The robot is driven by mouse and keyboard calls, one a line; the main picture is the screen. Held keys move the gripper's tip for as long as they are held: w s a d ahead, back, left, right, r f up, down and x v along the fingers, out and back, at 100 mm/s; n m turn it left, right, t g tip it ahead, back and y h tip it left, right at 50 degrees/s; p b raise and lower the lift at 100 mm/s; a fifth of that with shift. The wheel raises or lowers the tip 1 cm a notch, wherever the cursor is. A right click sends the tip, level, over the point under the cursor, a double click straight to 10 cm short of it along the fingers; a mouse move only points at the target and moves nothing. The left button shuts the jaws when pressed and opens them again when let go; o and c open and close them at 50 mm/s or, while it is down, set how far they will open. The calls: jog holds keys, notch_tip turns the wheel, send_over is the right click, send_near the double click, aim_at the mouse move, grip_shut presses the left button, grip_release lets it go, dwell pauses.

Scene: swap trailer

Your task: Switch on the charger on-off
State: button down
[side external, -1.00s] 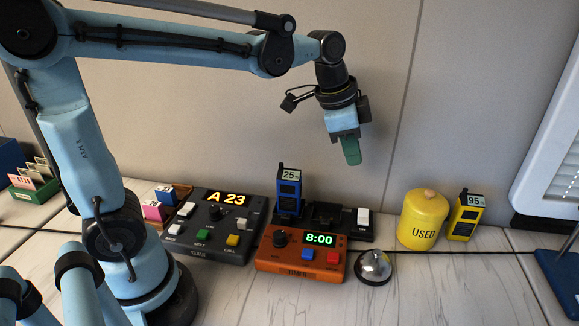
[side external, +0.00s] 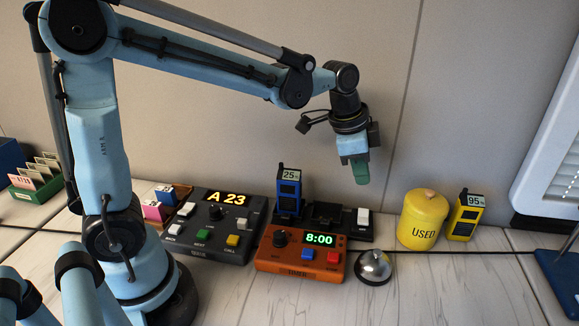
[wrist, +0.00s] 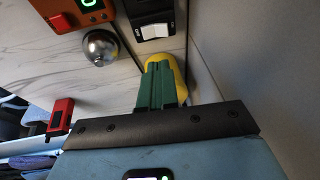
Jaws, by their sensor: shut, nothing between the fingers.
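The black charger (side external: 330,222) stands at the back of the table against the wall. A blue radio marked 25 (side external: 289,192) stands upright in its left part. Its white on-off rocker switch (side external: 362,217) is at the right end. The switch also shows in the wrist view (wrist: 155,32), near the top. My gripper (side external: 361,172) has green fingers, is shut and empty, and points down in the air above the switch end of the charger. In the wrist view the fingers (wrist: 162,84) are together, apart from the switch, and partly cover the yellow canister.
The orange timer (side external: 300,262) reading 8:00 is in front of the charger, with a silver bell (side external: 373,267) to its right. The yellow USED canister (side external: 423,220) and a yellow radio marked 95 (side external: 466,215) stand right of the switch. A dark A 23 panel (side external: 209,243) is left.

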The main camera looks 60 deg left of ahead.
send_over(365, 216)
jog(key=a, duration=0.1)
jog(key=f, duration=0.7)
jog(key=shift+s+f, duration=0.2)
jog(key=shift+s, duration=0.05)
jog(key=shift+w+a+f, duration=0.15)
jog(key=shift+f, duration=0.4)
jog(key=shift+w+a+f+g+h, duration=0.2)
jog(key=shift+f+g+h, duration=0.1)
jog(key=shift+f, duration=0.05)
jog(key=shift+s+d, duration=0.1)
jog(key=shift+s, duration=0.05)
jog(key=shift+s+d+r, duration=0.15)
jog(key=shift+s+d, duration=0.3)
jog(key=shift+d, duration=0.05)
jog(key=w+v, duration=0.2)
jog(key=v, duration=1.1)
jog(key=shift+a+r, duration=0.35)
jog(key=shift+r, duration=0.2)
